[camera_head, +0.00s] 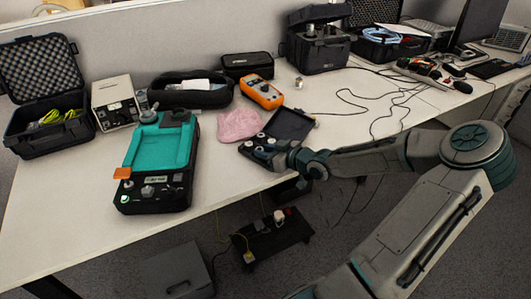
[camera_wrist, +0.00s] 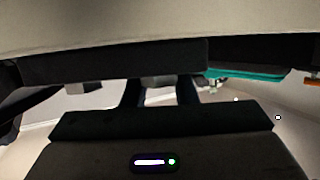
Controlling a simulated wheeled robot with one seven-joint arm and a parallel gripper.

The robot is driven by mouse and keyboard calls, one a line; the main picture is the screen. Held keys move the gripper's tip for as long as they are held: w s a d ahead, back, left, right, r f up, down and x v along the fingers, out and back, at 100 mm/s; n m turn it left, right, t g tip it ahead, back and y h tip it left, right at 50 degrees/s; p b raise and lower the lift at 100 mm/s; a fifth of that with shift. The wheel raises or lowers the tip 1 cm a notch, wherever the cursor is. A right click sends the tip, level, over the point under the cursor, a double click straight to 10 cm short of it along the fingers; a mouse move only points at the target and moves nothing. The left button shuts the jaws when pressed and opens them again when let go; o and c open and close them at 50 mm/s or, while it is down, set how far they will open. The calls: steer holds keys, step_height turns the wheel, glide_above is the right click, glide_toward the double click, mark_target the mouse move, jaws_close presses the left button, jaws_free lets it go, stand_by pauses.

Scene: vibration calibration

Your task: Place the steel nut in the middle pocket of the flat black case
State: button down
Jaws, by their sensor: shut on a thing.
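The flat black case lies open near the table's front edge in the head view, its lid (camera_head: 290,124) tilted up at the back. Small grey round pieces (camera_head: 258,149) show in its tray at the left; the middle pocket is hard to make out. My gripper (camera_head: 279,157) is low over the tray's front right part and hides some of it. It is shut on a small piece, taken to be the steel nut, which the fingers hide. In the wrist view the two dark fingers of my gripper (camera_wrist: 160,92) point away, and their tips are hard to see.
A teal-and-black device (camera_head: 160,150) stands left of the case. A pink cloth (camera_head: 239,125) and an orange meter (camera_head: 262,92) lie behind it. A small silvery part (camera_head: 298,82) stands near the meter. Cables (camera_head: 375,105) cross the table at the right.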

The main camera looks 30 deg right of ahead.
steer(key=shift+f, duration=0.1)
steer(key=c, duration=1.2)
jaws_free()
steer(key=shift+o, duration=0.2)
steer(key=shift+r, duration=0.2)
steer(key=p+v, duration=0.4)
steer(key=v, duration=0.8)
steer(key=shift+p, duration=0.35)
